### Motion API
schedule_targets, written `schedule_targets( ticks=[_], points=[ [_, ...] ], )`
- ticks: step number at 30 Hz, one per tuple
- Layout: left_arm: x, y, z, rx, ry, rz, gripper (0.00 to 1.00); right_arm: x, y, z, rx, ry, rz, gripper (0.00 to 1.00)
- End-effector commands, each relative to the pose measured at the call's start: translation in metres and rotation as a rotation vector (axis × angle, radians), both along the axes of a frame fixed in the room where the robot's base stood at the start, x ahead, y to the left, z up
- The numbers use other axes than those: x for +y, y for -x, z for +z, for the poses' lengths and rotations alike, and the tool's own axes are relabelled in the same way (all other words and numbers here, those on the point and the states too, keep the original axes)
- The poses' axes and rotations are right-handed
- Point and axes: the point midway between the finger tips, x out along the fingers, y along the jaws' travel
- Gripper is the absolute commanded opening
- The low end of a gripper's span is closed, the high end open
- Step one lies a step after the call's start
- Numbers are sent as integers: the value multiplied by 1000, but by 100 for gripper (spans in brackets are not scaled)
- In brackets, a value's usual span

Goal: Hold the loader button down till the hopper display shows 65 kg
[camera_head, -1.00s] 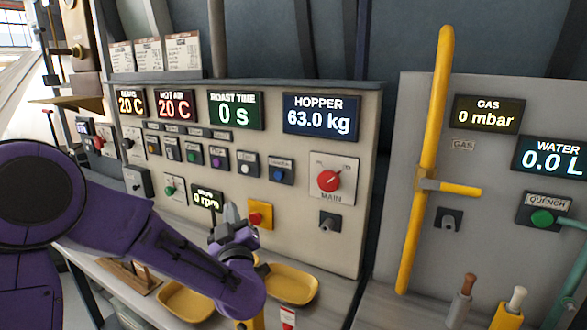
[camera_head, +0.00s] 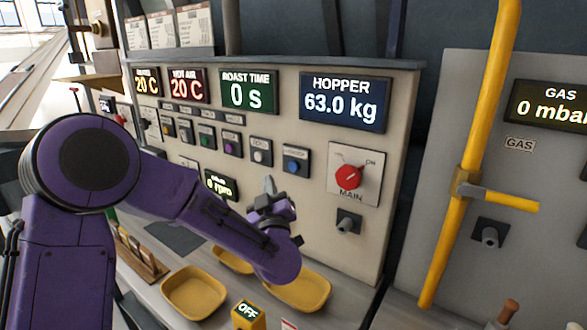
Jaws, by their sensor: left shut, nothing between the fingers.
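The hopper display (camera_head: 344,102) at the top of the beige control panel reads 63.0 kg. A blue button (camera_head: 294,163) on a dark plate sits below it, at the right end of the button row. Its label is too small to read surely; I take it as the loader button. My left gripper (camera_head: 268,185) is shut and empty, its fingertips pointing up, just below and left of the blue button in the picture. A gap shows between them, and nothing presses the button. My right gripper is out of view.
A red MAIN knob (camera_head: 347,177) is right of the blue button, and a white button (camera_head: 260,157) is left of it. Yellow trays (camera_head: 194,293) lie on the counter below. A yellow pipe (camera_head: 482,140) stands before the gas panel at the right.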

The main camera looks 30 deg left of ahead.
Motion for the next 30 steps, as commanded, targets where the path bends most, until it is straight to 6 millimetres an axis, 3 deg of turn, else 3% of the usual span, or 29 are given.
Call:
schedule_targets(
  ticks=[9, 15, 30],
  points=[
    [-1, -46, -1, -1, 1, 4, 0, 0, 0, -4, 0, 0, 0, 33],
    [-3, -65, -1, 0, 0, 5, 0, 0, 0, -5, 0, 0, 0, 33],
    [-3, -70, 0, 0, 0, 5, 0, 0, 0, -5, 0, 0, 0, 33]
  ],
)
